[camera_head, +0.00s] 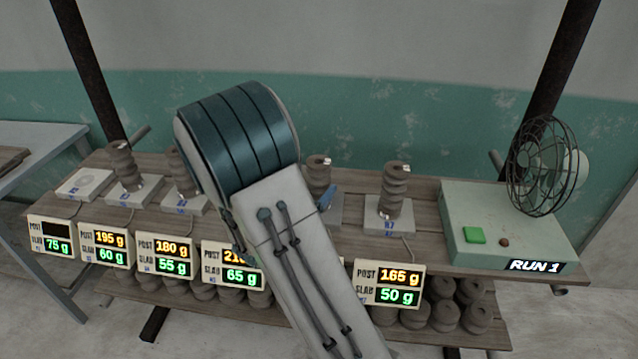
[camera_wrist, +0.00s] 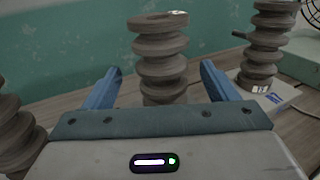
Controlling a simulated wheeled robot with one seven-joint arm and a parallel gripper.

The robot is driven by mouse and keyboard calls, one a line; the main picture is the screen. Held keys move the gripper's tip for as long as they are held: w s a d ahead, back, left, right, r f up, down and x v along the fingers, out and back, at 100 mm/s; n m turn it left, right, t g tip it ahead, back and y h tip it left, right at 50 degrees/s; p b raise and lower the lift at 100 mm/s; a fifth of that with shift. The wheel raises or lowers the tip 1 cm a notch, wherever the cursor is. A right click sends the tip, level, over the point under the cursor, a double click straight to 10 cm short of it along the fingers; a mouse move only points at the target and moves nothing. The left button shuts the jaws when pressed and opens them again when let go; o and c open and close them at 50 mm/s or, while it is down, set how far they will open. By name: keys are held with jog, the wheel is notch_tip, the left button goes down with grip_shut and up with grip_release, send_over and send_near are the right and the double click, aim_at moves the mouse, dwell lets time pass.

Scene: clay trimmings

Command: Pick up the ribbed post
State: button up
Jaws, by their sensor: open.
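Several grey-brown ribbed posts stand upright in a row on the bench. One ribbed post (camera_wrist: 163,62) shows between the two blue fingers of my gripper (camera_wrist: 160,76) in the wrist view, with a gap on each side. It appears to be the post (camera_head: 318,170) beside my arm in the head view, its lower part partly hidden. I cannot tell how far the fingers reach around it. My gripper is open and empty. Another ribbed post (camera_head: 393,186) stands to the right, also in the wrist view (camera_wrist: 265,45). Further posts (camera_head: 122,160) stand at left; one (camera_wrist: 14,128) shows at the wrist view's left edge.
White scales (camera_head: 389,219) sit under the posts; the far-left scale (camera_head: 85,184) is empty. Weight displays (camera_head: 389,284) line the bench's front edge. A fan (camera_head: 545,168) stands on a green box (camera_head: 500,230) at right. Spare ribbed pieces (camera_head: 445,315) lie on the lower shelf.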

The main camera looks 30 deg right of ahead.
jog(key=p+x, duration=0.1)
jog(key=x, duration=0.4)
jog(key=shift+d, duration=0.2)
jog(key=c, duration=1.5)
